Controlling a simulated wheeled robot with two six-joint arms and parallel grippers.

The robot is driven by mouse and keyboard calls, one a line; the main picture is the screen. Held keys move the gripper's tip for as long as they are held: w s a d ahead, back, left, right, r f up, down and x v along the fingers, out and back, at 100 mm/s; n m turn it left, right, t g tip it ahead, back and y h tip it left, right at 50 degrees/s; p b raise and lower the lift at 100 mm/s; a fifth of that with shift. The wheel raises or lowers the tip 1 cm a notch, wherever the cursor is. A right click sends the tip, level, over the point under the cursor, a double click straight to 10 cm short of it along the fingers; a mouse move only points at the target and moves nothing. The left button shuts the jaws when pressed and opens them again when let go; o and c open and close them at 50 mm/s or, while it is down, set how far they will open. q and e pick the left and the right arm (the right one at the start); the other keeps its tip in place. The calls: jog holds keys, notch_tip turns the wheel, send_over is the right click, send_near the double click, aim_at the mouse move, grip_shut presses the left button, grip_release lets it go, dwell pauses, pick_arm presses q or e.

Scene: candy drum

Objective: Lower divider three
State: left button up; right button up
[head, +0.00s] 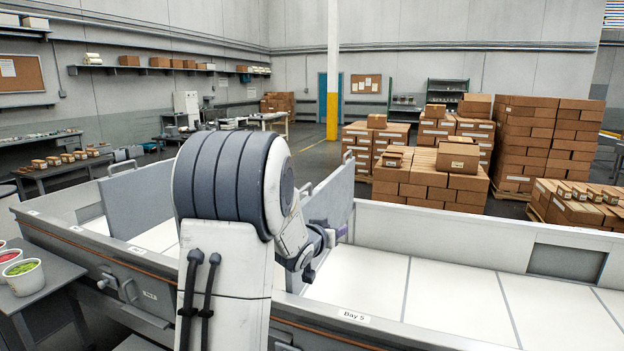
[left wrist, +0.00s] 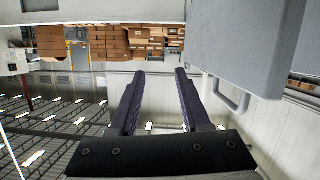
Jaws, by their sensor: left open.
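A raised grey divider panel (head: 332,198) stands across the long white trough, just right of my left arm in the head view. Its lower part is partly hidden by my wrist. Another raised divider panel (head: 140,205) stands left of my arm. I cannot read which one is number three. In the left wrist view my left gripper (left wrist: 158,75) is open, with nothing between its fingers. A grey panel with a bar handle (left wrist: 232,96) is close, to the right of the fingers and apart from them. My right gripper is not in view.
The trough's front rim (head: 420,332) carries a "Bay 5" label. The bays right of my arm have bare white floors. Tubs of coloured candy (head: 24,277) stand on a side table at the left. Stacked cartons (head: 435,180) stand behind the trough.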

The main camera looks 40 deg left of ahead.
aim_at(302, 188)
pick_arm(q)
jog(key=s+a+r+t, duration=0.1)
jog(key=a, duration=0.3)
jog(key=s+a+r+n+y+p, duration=0.1)
jog(key=a+r, duration=0.1)
jog(key=a, duration=0.2)
jog(key=s+a+r+t, duration=0.1)
jog(key=a+r, duration=0.1)
jog(key=a, duration=0.2)
jog(key=shift+a+n+t+y, duration=0.2)
jog(key=shift+n+t+y, duration=0.1)
jog(key=shift+y, duration=0.1)
jog(key=shift+a+r+p, duration=0.15)
jog(key=shift+a+p, duration=0.05)
jog(key=shift+p, duration=0.15)
jog(key=p+x, duration=0.4)
jog(key=x, duration=0.5)
jog(key=shift+w+r, duration=0.2)
jog(key=shift+w+f, duration=0.1)
jog(key=shift+w, duration=0.3)
grip_shut()
